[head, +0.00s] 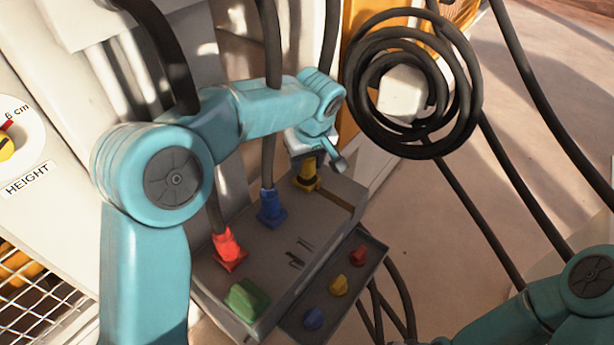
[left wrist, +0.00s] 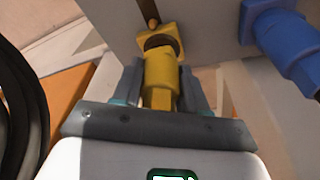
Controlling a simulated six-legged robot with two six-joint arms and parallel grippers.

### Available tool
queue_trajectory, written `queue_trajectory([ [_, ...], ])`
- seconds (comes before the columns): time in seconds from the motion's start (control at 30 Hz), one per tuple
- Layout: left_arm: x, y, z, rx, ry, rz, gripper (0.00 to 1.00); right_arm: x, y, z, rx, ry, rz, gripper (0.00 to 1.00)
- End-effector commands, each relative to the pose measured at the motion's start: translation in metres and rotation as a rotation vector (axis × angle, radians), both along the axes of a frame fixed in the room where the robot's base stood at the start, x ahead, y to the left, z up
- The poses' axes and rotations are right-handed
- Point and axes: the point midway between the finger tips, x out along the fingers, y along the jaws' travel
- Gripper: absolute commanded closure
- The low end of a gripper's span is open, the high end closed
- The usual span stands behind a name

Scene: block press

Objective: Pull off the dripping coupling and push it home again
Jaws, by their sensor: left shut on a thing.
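My left gripper (head: 310,160) is shut on the yellow coupling (head: 309,168) at the far corner of the grey block. In the left wrist view the coupling (left wrist: 160,78) sits between the two fingers, in line with its yellow socket (left wrist: 172,36). A dark round band shows between coupling and socket; I cannot tell whether they touch. A brown wet streak (head: 335,200) runs from the socket across the block top, and it also shows in the left wrist view (left wrist: 150,12). My right gripper is out of view; only part of that arm shows at lower right.
Red (head: 228,248) and blue (head: 270,206) couplings with hoses stand on the block (head: 235,275), near a green piece (head: 246,298). A side panel (head: 335,310) carries red, yellow and blue knobs. A coiled black hose (head: 470,95) hangs right of the gripper.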

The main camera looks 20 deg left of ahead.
Motion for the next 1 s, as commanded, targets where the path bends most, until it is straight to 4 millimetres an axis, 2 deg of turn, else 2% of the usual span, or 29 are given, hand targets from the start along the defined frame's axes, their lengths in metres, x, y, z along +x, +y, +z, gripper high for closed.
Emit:
queue_trajectory([
  [1.0,0.0,0.0,0.036,-0.001,-0.002,0.0,1.0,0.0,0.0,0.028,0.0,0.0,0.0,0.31],
])
